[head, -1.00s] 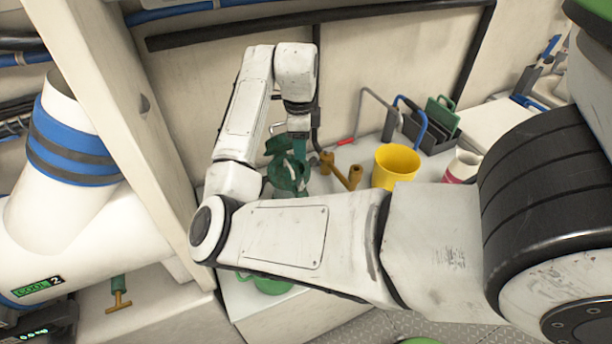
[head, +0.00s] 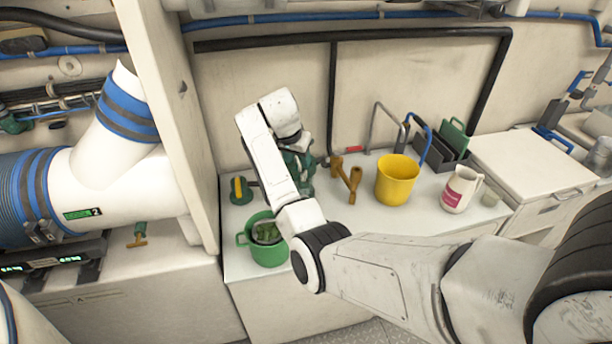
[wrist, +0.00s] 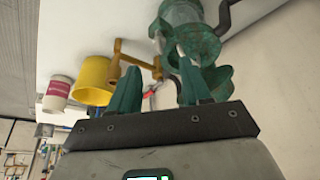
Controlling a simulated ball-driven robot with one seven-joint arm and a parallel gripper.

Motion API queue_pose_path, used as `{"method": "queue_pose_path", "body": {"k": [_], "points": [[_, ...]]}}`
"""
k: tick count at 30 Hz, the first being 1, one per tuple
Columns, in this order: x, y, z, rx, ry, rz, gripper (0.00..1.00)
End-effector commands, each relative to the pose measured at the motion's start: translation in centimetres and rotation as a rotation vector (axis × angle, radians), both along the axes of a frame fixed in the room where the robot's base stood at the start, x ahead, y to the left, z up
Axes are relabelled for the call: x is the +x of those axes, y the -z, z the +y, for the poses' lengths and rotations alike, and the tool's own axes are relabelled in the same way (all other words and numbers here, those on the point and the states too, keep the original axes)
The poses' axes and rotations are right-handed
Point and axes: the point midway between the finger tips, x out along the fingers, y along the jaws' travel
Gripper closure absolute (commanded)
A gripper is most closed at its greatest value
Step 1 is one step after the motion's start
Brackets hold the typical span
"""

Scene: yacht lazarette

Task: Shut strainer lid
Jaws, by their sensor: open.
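The green strainer (head: 305,175) stands on the white counter against the wall, partly hidden by my arm in the head view. In the wrist view its see-through green body (wrist: 182,22) is at the top, with a round green part (wrist: 218,80), seemingly its raised lid, beside it. My gripper (wrist: 158,63) is open, with its two green fingers apart and nothing visible held between them. The right finger overlaps the strainer in the wrist view; I cannot tell whether it touches. In the head view the fingers are hard to tell from the strainer.
A brown valve-like fitting (head: 347,178) and a yellow bucket (head: 396,183) stand right of the strainer. A green pot (head: 264,250) stands at the counter's front left, near my arm. A white post (head: 168,110) bounds the left.

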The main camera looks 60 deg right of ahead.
Motion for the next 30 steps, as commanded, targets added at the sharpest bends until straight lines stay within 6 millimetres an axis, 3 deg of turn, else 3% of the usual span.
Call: {"method": "queue_pose_path", "body": {"k": [9, 15, 29, 30], "points": [[-0.1, 5.4, -2.2, 0.004, 0.004, 0.003, 0.52], [0.0, 7.6, -3.1, 0.001, 0.004, 0.001, 0.52], [0.0, 8.5, -3.5, 0.0, 0.004, -0.002, 0.52], [0.0, 8.5, -3.5, 0.0, 0.004, -0.002, 0.56]]}}
